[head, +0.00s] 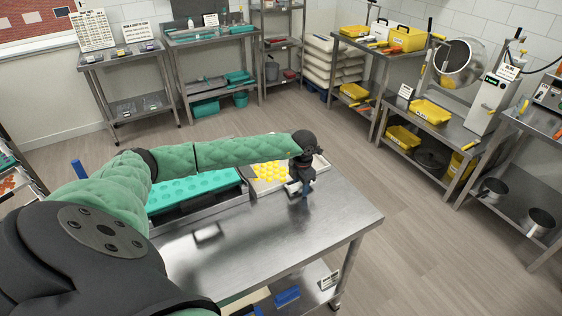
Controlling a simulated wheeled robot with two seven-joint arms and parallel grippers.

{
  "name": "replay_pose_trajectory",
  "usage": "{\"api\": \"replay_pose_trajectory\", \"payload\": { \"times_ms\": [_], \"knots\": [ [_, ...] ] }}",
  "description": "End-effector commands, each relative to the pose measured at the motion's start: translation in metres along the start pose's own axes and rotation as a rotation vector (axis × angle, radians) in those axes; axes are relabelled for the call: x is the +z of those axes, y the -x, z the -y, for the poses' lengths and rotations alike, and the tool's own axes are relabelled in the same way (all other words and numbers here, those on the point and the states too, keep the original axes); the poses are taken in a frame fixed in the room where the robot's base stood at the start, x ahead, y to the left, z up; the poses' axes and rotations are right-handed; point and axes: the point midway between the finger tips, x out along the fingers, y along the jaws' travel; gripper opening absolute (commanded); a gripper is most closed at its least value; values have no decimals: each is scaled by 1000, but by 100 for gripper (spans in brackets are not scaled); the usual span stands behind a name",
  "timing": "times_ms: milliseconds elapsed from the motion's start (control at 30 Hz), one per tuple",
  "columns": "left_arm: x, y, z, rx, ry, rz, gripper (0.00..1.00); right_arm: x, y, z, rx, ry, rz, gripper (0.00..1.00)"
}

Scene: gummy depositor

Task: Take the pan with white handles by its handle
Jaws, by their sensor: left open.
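A shallow pale pan (322,164) holding yellow gummy pieces (270,171) lies on the steel table (262,238), near its far right part. A small white part at its near right side (292,188) looks like a handle, partly hidden by my gripper. My left gripper (305,194) points down at that near right side, its jaws open. Whether the handle lies between the fingers cannot be told. My left arm crosses over the table and hides part of the pan. My right gripper is not in view.
A teal mould tray (195,190) lies left of the pan. The table's front and right top is bare. Steel shelves with yellow bins (407,38) and a round drum (453,62) stand at the right, with open floor (420,240) between.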

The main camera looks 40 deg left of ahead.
Motion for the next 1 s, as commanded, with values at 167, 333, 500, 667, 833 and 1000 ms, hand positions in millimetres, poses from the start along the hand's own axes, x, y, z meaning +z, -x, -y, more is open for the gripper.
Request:
{"api": "replay_pose_trajectory", "payload": {
  "times_ms": [167, 333, 500, 667, 833, 1000],
  "knots": [
    [0, -2, 0, 0, 0, 0, 45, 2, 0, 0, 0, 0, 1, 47],
    [0, -1, 0, 0, 0, 0, 28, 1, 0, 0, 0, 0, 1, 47],
    [0, -1, 0, 0, 0, 0, 0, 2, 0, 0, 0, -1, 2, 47],
    [0, 0, 0, 0, 1, 1, 0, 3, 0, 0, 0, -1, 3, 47],
    [0, 1, 0, 0, 1, 1, 0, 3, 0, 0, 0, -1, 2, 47],
    [0, 15, -1, 0, 1, 1, 0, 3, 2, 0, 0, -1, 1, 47]
  ]
}}
